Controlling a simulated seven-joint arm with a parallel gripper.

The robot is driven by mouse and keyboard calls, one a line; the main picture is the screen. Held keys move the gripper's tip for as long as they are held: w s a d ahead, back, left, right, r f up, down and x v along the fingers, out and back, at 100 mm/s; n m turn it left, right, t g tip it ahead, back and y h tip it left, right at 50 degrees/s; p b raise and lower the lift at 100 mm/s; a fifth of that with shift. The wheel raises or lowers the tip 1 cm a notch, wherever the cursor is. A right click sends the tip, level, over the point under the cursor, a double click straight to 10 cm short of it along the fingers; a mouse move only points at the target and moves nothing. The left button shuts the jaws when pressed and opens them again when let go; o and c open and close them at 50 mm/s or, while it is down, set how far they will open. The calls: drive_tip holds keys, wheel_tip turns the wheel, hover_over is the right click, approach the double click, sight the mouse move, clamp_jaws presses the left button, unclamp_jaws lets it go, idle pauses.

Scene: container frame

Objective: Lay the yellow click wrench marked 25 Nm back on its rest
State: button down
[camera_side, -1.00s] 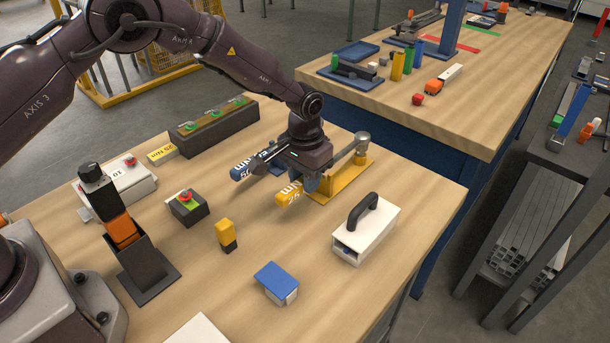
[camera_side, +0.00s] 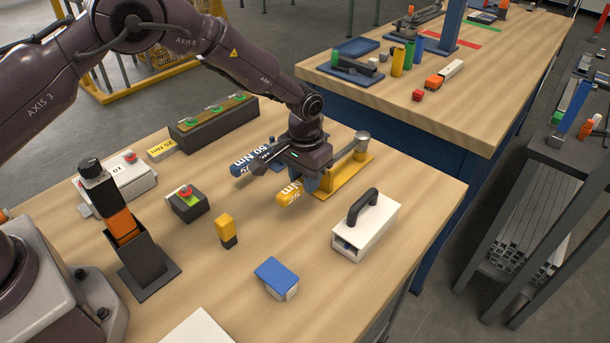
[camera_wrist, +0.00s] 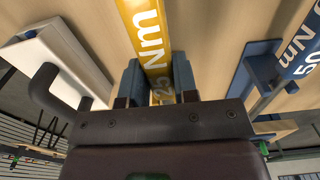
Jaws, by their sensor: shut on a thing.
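The yellow click wrench (camera_side: 290,193), marked 25 Nm, is between the fingers of my gripper (camera_side: 312,182). My gripper is shut on its handle. In the wrist view the yellow handle (camera_wrist: 146,35) runs between the two blue-grey fingers (camera_wrist: 159,80). Its grey head (camera_side: 362,138) is at the far right end, above the yellow rest (camera_side: 345,180). The gripper hides part of the handle and rest, so I cannot tell whether the wrench touches the rest. The blue wrench (camera_side: 245,165), marked 50 Nm, lies alongside, to the left, with its blue rest partly hidden.
A white box with a black handle (camera_side: 366,228) stands close in front on the right. A yellow-black block (camera_side: 226,232), a red-button box (camera_side: 188,203) and a blue-topped box (camera_side: 276,279) stand nearer. Bare wood lies between.

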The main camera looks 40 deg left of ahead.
drive_tip(key=shift+f, duration=0.35)
idle(0.3)
drive_tip(key=c, duration=0.8)
unclamp_jaws()
drive_tip(key=shift+f, duration=0.1)
wheel_tip(320, 180, up, 13)
wheel_tip(320, 180, up, 6)
idle(0.4)
